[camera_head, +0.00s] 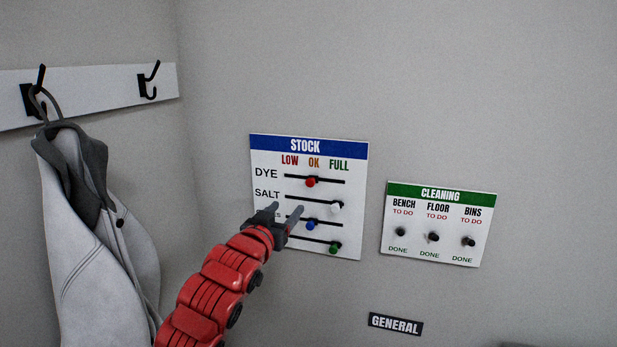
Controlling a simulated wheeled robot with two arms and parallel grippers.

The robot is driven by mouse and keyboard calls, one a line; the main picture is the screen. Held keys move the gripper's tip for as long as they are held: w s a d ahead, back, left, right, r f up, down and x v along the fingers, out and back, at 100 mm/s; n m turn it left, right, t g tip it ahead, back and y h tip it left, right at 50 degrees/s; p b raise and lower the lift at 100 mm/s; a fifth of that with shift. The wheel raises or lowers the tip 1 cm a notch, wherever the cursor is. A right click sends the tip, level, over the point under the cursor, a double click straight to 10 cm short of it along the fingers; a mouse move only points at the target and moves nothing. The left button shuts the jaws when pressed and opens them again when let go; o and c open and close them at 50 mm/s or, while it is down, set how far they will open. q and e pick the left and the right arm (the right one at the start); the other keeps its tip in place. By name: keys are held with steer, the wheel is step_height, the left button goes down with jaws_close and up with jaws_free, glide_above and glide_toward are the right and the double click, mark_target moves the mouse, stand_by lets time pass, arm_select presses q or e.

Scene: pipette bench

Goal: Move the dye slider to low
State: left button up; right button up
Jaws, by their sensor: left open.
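The STOCK board (345,155) hangs on the wall, with columns LOW, OK and FULL. The dye slider (310,182) is a red knob on the top track, under OK. The salt slider (336,207) is a white knob near FULL. A blue slider (311,225) is near OK and a green slider (335,246) is near FULL. My left gripper (286,209) is open and empty, in front of the board's lower left, below and left of the red knob. It covers part of the lower row labels. My right gripper is not in view.
A CLEANING board (438,251) with three dark knobs hangs to the right. A GENERAL sign (396,324) is below. At left, a grey and white coat (95,220) hangs from a hook rail (110,92). The wall above the boards is clear.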

mark_target(310, 183)
arm_select(q)
steer(key=p+x, duration=0.7)
steer(key=x, duration=0.8)
steer(key=shift+w, duration=0.15)
steer(key=shift+w+d+f, duration=0.1)
steer(key=shift+w+d, duration=0.2)
steer(key=shift+w, duration=0.25)
jaws_close()
stand_by(0.7)
